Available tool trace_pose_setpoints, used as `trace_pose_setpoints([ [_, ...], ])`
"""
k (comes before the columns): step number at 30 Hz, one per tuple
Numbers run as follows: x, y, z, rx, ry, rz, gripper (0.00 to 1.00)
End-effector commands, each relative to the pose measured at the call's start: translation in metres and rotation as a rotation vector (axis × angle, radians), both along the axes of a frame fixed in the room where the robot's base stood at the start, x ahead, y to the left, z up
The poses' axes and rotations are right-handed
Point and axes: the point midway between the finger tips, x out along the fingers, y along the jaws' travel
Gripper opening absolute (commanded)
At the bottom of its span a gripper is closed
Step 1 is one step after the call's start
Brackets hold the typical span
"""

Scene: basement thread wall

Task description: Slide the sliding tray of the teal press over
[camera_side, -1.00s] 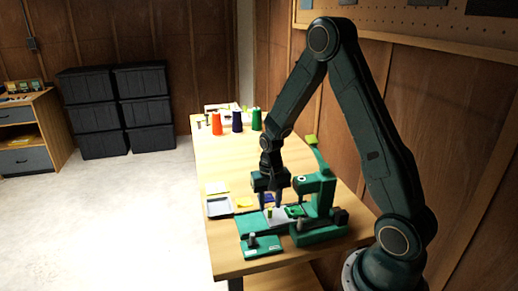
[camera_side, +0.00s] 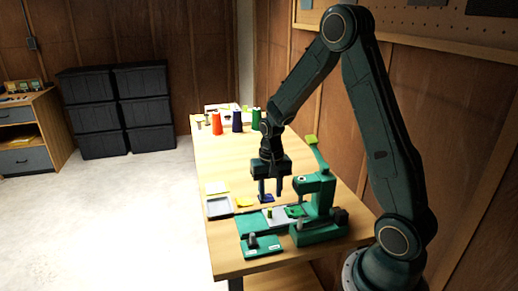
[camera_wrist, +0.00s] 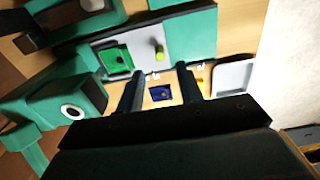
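The teal press (camera_side: 318,190) stands near the front right of the table, and its head also shows in the wrist view (camera_wrist: 75,105). Its sliding tray (camera_side: 280,219) is a light grey plate on the teal base, also in the wrist view (camera_wrist: 140,65). The tray carries a green piece (camera_wrist: 116,60) at the press-head end and an upright yellow-green knob (camera_wrist: 159,53) toward the other end. My gripper (camera_side: 271,193) is open and empty, above and behind the tray. In the wrist view its fingers (camera_wrist: 161,88) are apart, with the knob beyond their tips.
A blue square (camera_wrist: 160,93) lies on the table behind the base. A grey dish (camera_side: 218,207), a yellow piece (camera_side: 244,202) and a pale pad (camera_side: 216,187) lie to the left. A teal block with a dark knob (camera_side: 262,246) is in front. Thread cones (camera_side: 237,122) stand far back.

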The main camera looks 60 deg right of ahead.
Motion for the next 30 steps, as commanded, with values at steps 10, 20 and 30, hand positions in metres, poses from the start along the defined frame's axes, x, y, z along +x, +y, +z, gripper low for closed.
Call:
trace_pose_setpoints([
  [10, 0.000, 0.000, 0.028, -0.001, -0.002, 0.000, 0.36],
  [20, 0.000, 0.000, 0.031, 0.000, 0.000, 0.000, 0.36],
  [30, -0.002, 0.009, 0.048, -0.010, -0.024, 0.039, 0.36],
])
